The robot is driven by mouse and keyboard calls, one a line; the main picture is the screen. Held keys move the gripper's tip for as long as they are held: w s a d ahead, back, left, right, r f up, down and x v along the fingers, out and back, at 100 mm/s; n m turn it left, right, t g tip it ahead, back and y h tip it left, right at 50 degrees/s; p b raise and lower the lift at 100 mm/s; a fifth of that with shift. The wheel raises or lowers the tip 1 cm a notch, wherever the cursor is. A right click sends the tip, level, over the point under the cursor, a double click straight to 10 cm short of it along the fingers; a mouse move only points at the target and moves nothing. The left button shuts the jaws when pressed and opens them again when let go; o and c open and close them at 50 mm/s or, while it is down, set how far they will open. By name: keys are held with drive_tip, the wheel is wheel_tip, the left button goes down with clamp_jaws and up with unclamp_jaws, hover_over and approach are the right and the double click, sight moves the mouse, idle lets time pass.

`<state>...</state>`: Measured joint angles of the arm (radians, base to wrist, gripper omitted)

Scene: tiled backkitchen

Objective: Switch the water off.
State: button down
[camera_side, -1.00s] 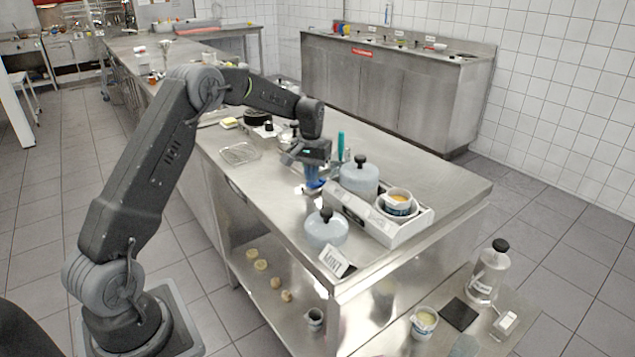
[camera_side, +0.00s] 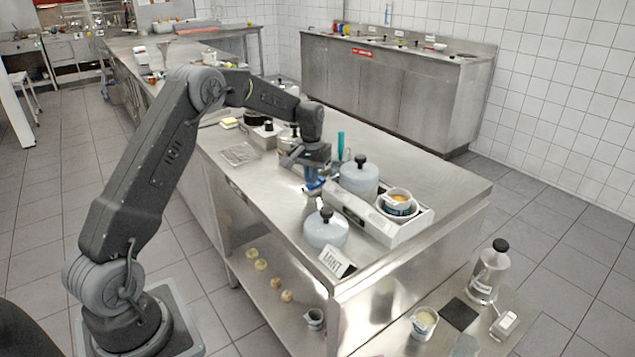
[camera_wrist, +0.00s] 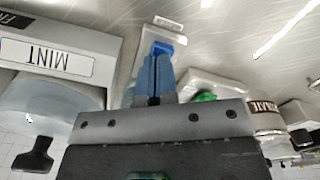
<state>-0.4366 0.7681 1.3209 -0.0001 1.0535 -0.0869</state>
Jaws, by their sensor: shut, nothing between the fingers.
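My gripper (camera_side: 313,180) is shut and empty, its blue fingers pointing down over the steel table. In the wrist view, my gripper (camera_wrist: 156,68) has its closed fingers over a narrow pale housing (camera_wrist: 150,38). A bright blue piece (camera_wrist: 161,48) shows right at the fingertips on that housing; it looks like a switch lever, but I cannot tell whether the fingers touch it. A small label plate (camera_wrist: 168,22) lies beyond it, too blurred to read. The fingers hide part of the housing, and I cannot tell the switch's position. No running water is visible.
A pale unit (camera_side: 385,222) with a lidded pot (camera_side: 359,176) and a bowl (camera_side: 397,202) stands right of my gripper.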

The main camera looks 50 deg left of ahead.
drive_tip(key=shift+r, duration=3.3)
drive_tip(key=shift+d+r, duration=0.1)
drive_tip(key=shift+r, duration=0.05)
drive_tip(key=s+d+r+m+t, duration=0.3)
drive_tip(key=s+d+r, duration=0.95)
drive_tip(key=d, duration=0.25)
drive_tip(key=s+d+f+m+t, duration=0.1)
drive_tip(key=s+d, duration=0.3)
drive_tip(key=s, duration=0.5)
drive_tip(key=s+d+f+m+t, duration=0.1)
drive_tip(key=s+d, duration=0.3)
drive_tip(key=s, duration=0.4)
drive_tip(key=shift+s+f+m+t, duration=0.3)
drive_tip(key=shift+s+f+m, duration=0.05)
drive_tip(key=shift+m, duration=0.15)
